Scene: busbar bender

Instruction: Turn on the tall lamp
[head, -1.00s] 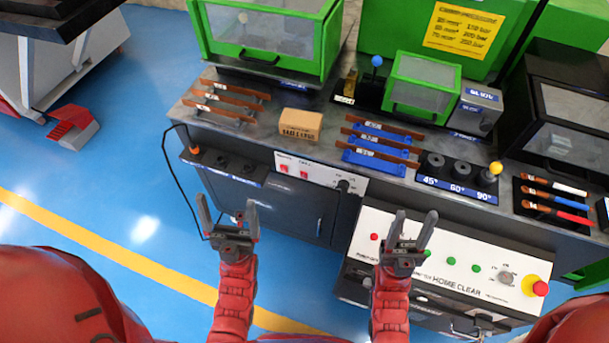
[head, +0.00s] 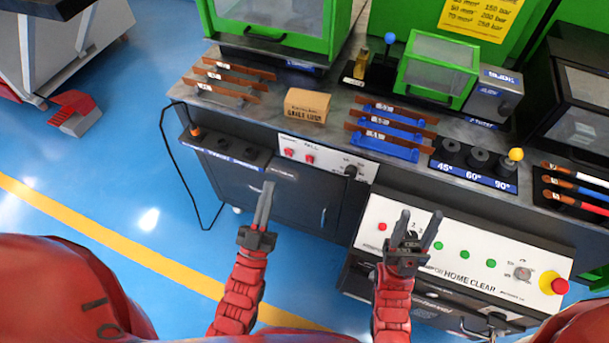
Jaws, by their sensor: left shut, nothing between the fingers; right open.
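I cannot make out a tall lamp in the head view. A white switch panel (head: 330,163) on the bench front carries two red switches (head: 299,155) and a black knob (head: 350,171). My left gripper (head: 267,196) is shut and empty, in front of the dark cabinet and below the switch panel. My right gripper (head: 420,217) is open and empty, in front of the control panel (head: 455,232). That panel has small red and green buttons, a grey knob and a red emergency button on yellow (head: 553,285). My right gripper hides part of it.
The bench top holds a cardboard box (head: 306,106), copper bars on a rack (head: 228,80), bars on blue holders (head: 388,131), and round dies (head: 478,158). A black cable (head: 180,170) loops off the left end. Blue floor (head: 120,190) is clear at left.

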